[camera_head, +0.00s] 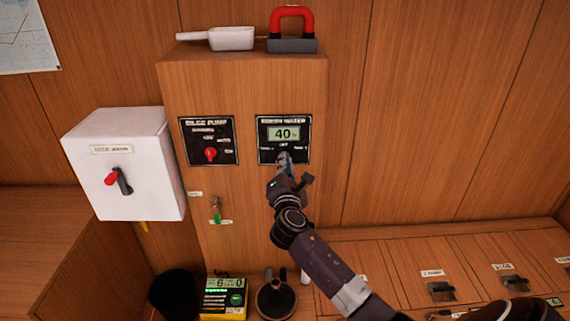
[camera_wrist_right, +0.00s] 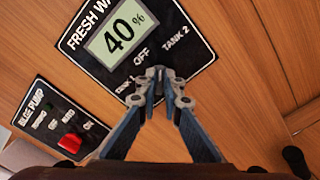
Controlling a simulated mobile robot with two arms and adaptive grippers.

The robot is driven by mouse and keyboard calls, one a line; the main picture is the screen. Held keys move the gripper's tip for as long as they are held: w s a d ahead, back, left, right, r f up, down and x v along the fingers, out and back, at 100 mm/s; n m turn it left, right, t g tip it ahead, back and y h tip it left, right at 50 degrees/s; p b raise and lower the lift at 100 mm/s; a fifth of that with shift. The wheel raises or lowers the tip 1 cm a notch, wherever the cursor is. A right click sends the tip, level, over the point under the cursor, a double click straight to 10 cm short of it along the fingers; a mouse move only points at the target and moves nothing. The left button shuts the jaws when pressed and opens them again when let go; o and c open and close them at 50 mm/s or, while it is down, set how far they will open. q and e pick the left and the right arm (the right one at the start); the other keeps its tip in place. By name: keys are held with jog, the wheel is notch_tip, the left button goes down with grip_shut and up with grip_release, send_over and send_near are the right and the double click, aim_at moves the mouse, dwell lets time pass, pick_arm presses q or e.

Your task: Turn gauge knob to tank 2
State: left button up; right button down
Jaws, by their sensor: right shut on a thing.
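The fresh water gauge panel (camera_head: 284,139) is a black plate on the wooden cabinet front, and its display reads 40%. In the right wrist view the panel (camera_wrist_right: 165,60) shows the labels OFF and TANK 2, and a third label at left is partly covered. My right gripper (camera_head: 284,158) is at the lower part of this panel. In the right wrist view its fingertips (camera_wrist_right: 156,78) are closed together just below OFF, where the knob sits. The knob is hidden by the fingers, so its pointing direction cannot be told. My left gripper is not in view.
The bilge pump panel (camera_head: 208,141) with a red knob is left of the gauge. A white box (camera_head: 125,165) with a red-tipped handle juts out further left. A scoop (camera_head: 222,38) and a red-handled object (camera_head: 292,30) lie on the cabinet top. A yellow device (camera_head: 224,298) stands below.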

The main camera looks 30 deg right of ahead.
jog(key=shift+f, duration=0.1)
dwell(0.3)
jog(key=c, duration=2.1)
grip_release()
jog(key=shift+s+a, duration=0.1)
jog(key=shift+s, duration=0.05)
jog(key=v, duration=1.1)
jog(key=shift+s+a, duration=0.25)
jog(key=shift+s, duration=0.05)
